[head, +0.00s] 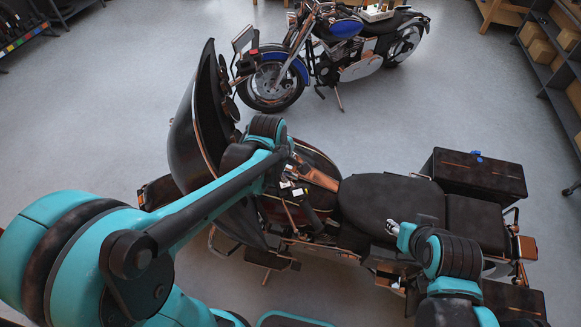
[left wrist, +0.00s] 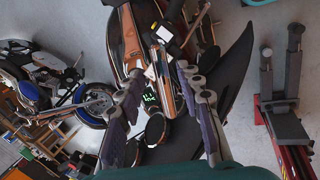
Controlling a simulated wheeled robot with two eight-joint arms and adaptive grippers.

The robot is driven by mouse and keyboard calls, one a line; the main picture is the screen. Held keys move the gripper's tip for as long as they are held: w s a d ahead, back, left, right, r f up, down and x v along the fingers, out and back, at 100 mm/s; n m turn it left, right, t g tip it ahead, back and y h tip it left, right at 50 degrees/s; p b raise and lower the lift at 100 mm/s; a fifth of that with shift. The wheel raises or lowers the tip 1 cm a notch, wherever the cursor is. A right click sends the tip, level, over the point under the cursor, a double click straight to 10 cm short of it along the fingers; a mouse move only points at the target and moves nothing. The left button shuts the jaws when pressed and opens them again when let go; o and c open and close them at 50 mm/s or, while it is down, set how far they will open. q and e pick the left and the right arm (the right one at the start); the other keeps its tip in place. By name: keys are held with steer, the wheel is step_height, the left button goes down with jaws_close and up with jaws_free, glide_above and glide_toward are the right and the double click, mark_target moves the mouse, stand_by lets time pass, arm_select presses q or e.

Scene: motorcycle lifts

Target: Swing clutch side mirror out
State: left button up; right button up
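The motorcycle (head: 385,205) stands below me with its front to the left. Its dark windshield (head: 188,135) rises at the left; it also shows in the left wrist view (left wrist: 235,75). My left gripper (left wrist: 162,77) is open and empty above the handlebar area, its two fingers apart. Dark round shapes (left wrist: 156,128) and a green-lit display (left wrist: 150,98) show between the fingers. I cannot tell for certain which part is the clutch side mirror; my left arm covers much of that area in the head view. My right gripper (head: 393,228) is beside the seat, its opening unclear.
A blue motorcycle (head: 340,45) stands on its kickstand behind. Dark panniers (head: 478,172) are at the rear of the near motorcycle. Shelves (head: 553,60) stand at the right. A dark post on a red base (left wrist: 290,125) is in the left wrist view.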

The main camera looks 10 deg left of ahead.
arm_select(q)
steer(key=x, duration=0.6)
steer(key=shift+s, duration=0.15)
steer(key=shift+r, duration=0.1)
jaws_close()
